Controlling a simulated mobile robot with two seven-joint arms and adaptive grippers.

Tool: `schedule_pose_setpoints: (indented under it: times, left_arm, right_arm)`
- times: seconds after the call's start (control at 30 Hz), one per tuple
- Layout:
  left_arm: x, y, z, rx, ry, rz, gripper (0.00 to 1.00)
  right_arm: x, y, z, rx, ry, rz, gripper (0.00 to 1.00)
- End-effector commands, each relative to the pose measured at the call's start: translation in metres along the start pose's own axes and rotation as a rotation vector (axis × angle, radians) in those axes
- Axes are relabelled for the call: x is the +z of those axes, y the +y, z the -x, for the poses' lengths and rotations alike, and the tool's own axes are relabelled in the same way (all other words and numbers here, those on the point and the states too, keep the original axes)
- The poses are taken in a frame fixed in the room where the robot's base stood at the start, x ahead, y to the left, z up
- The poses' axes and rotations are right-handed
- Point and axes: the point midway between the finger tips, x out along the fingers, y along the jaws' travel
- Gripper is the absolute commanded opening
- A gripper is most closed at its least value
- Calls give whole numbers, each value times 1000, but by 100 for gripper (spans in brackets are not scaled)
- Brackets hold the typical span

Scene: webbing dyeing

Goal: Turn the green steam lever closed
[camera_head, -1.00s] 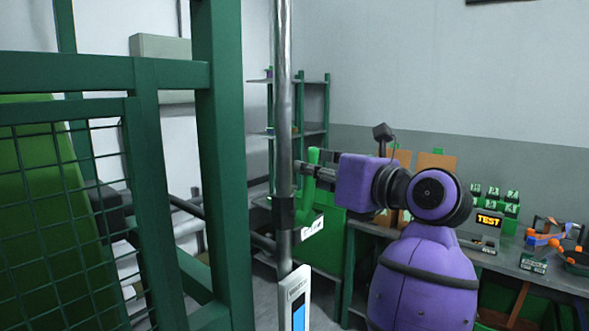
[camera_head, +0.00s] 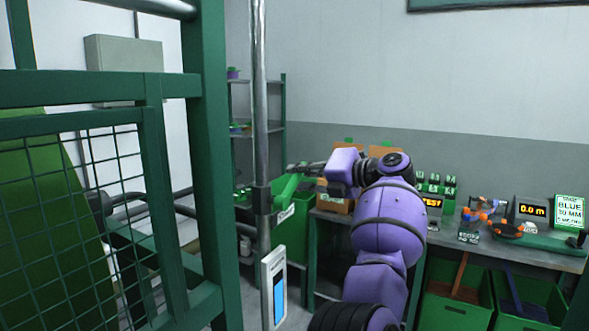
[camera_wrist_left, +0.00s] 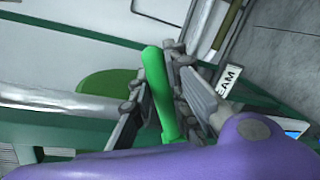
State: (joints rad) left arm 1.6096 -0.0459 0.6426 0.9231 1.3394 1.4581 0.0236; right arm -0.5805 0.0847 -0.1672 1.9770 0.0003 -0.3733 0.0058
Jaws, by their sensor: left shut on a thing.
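The green steam lever (camera_head: 286,187) sits on the vertical steel pipe (camera_head: 260,105), by a dark fitting and a white label (camera_head: 285,214). In the head view it leans up and to the right from the fitting. The label, partly covered, reads "EAM" there. My right gripper is not in view.
A green frame with mesh (camera_head: 207,130) stands close on the left. A white panel with a blue strip (camera_head: 273,288) is low on the pipe. Right of the arm is a workbench (camera_head: 545,240) with displays and tools, with green bins (camera_head: 455,309) below.

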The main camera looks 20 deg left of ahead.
Motion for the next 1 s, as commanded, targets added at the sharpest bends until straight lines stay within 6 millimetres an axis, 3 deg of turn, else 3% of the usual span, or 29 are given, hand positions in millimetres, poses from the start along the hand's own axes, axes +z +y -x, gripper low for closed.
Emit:
schedule_pose_setpoints:
  times: [0.5,1.0]
  left_arm:
    - [-8,-40,-8,-1,79,-406,0]
    - [-13,-49,-10,-1,103,-531,0]
  right_arm:
    - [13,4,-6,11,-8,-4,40]
    - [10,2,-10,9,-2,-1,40]
